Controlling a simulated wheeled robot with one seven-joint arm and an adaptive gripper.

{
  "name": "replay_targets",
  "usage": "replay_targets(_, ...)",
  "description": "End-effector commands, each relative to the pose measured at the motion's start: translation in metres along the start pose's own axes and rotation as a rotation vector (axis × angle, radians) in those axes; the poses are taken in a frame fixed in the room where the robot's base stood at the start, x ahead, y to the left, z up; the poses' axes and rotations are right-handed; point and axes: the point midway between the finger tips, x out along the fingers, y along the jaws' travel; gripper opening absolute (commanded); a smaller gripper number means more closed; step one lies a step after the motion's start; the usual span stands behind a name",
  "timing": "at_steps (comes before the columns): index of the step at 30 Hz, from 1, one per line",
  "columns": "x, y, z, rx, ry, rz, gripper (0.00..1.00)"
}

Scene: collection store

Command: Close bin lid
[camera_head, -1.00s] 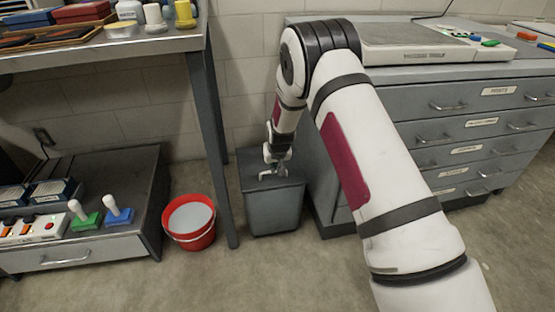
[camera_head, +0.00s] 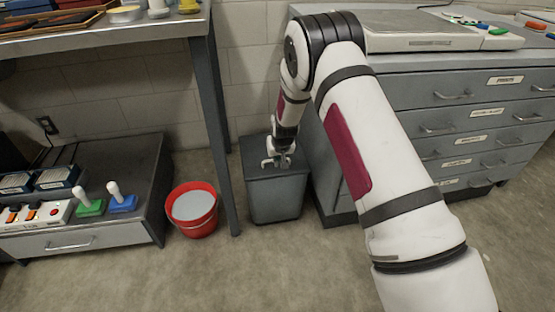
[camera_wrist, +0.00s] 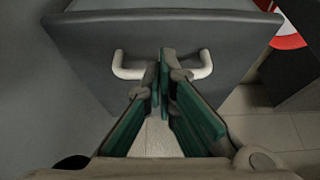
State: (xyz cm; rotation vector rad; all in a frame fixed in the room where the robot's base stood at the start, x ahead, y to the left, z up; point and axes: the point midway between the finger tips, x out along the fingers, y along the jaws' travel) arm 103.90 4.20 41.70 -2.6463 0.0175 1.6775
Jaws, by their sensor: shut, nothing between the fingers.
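The grey bin (camera_head: 275,198) stands on the floor between a table leg and the drawer cabinet. Its lid (camera_head: 262,173) looks flat across the top in the head view; I cannot tell whether a small gap remains. In the wrist view the dark grey lid (camera_wrist: 85,45) fills the middle and carries a pale bar handle (camera_wrist: 130,72). My gripper (camera_wrist: 160,85) is shut and empty, its green-padded fingers together close to the middle of the handle. Contact cannot be told. In the head view my gripper (camera_head: 280,162) is just over the lid and hides part of it.
A red bucket (camera_head: 194,213) stands left of the bin, beyond the table leg (camera_head: 222,150). The drawer cabinet (camera_head: 440,120) is close on the right. Floor in front of the bin is clear.

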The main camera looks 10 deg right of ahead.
Motion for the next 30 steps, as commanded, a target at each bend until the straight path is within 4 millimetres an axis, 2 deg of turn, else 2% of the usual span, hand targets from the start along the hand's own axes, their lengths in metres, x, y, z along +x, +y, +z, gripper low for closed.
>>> replay_targets(5,-0.031,0.003,-0.021,0.001,0.006,-0.001,0.00)
replay_targets(18,-0.054,0.003,0.058,0.000,0.000,-0.001,0.00)
replay_targets(24,-0.058,0.003,0.074,0.000,0.003,-0.001,0.00)
replay_targets(30,-0.059,0.003,0.076,0.000,0.005,-0.001,0.00)
